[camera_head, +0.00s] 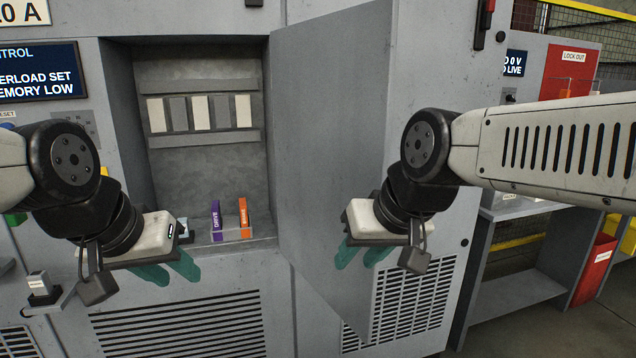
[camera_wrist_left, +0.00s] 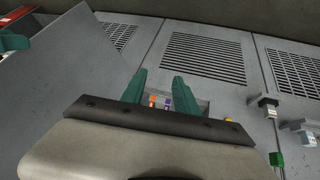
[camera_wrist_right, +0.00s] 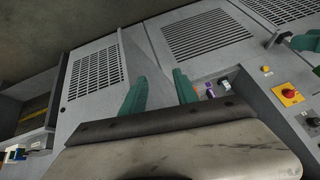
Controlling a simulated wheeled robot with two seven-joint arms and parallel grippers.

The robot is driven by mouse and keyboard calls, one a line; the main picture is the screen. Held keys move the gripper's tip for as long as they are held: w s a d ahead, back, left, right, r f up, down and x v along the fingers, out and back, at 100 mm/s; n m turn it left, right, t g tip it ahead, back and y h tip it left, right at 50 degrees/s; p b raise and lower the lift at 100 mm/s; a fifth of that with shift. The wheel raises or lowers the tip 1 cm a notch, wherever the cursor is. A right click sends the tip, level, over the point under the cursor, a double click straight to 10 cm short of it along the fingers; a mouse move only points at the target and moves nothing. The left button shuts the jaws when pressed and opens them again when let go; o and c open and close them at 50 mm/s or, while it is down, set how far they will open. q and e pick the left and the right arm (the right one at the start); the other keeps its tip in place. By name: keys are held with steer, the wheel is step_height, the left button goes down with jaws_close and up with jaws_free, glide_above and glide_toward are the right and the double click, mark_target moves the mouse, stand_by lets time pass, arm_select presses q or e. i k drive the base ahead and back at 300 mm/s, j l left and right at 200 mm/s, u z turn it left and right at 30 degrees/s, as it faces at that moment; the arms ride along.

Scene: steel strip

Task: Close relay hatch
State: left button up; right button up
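The relay hatch is a tall grey door (camera_head: 325,120), standing swung open at the right side of a recessed compartment (camera_head: 200,175). The door also shows at the left of the left wrist view (camera_wrist_left: 75,75). Inside the compartment are a row of light and grey blocks (camera_head: 200,113) and a purple and an orange tag (camera_head: 244,215). My right gripper (camera_head: 362,255) is open and empty, overlapping the door's free edge; I cannot tell whether it touches. My left gripper (camera_head: 168,272) is open and empty, in front of the compartment's lower left.
A vented panel (camera_head: 180,325) lies below the compartment. A dark display (camera_head: 38,72) is at the left. A small bracket with a switch (camera_head: 42,287) juts out at lower left. At the right are a bench (camera_head: 520,208) and a red bin (camera_head: 597,262).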

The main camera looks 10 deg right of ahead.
mark_target(333, 74)
steer(key=l+u, duration=0.3)
steer(key=l, duration=0.3)
steer(key=l+u, duration=0.3)
steer(key=l, duration=0.35)
steer(key=k+l+u, duration=0.25)
steer(key=l, duration=0.3)
steer(key=l+u, duration=0.45)
steer(key=l, duration=0.3)
steer(key=k+l+u, duration=0.1)
steer(key=l+u, duration=0.3)
steer(key=l, duration=0.3)
